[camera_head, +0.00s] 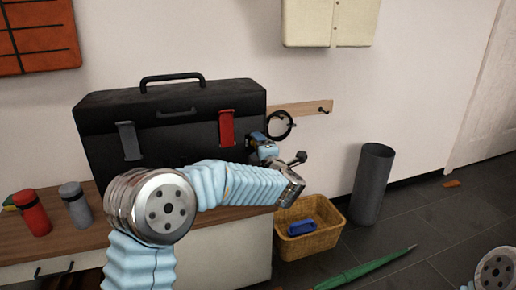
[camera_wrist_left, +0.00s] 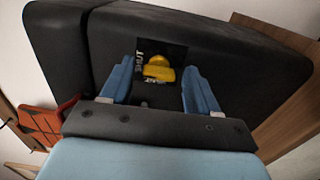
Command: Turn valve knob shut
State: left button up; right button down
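A yellow valve knob (camera_wrist_left: 158,69) sits on a small dark plate on the black toolbox side in the left wrist view. White lettering reading "SHUT" is beside it on the left, with another label partly hidden below it. My left gripper (camera_wrist_left: 159,73) is open, with one blue finger on each side of the knob and visible gaps between. In the head view my left gripper (camera_head: 262,142) is at the right end of the black toolbox (camera_head: 165,130); I cannot make out the knob there. My right gripper is out of view.
The toolbox stands on a wooden-topped cabinet (camera_head: 230,248) with a red canister (camera_head: 32,213) and a grey canister (camera_head: 76,205). A wall rail (camera_head: 305,107) holds a black coil. A wicker basket (camera_head: 312,240), grey bin (camera_head: 372,185) and green umbrella (camera_head: 365,270) are on the floor.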

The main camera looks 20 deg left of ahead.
pick_arm(q)
jog(key=v, duration=1.3)
jog(key=shift+s+d, duration=0.2)
jog(key=shift+s, duration=0.15)
jog(key=shift+f, duration=0.1)
notch_tip(320, 180, down, 23)
jog(key=m+g+h+p, duration=0.3)
jog(key=m+h+p, duration=0.2)
jog(key=m+h, duration=0.65)
jog(key=s+f+m+g+h+p, duration=0.1)
jog(key=s+f+m+g, duration=0.4)
jog(key=s, duration=0.8)
jog(key=s+f+m+g+h+p, duration=0.1)
jog(key=s+f+m+g+p, duration=0.2)
jog(key=s+f+m+g, duration=0.3)
jog(key=s+f, duration=0.4)
jog(key=s, duration=0.3)
jog(key=shift+s+d+f, duration=0.35)
jog(key=shift+d, duration=0.05)
jog(key=shift+h, duration=0.25)
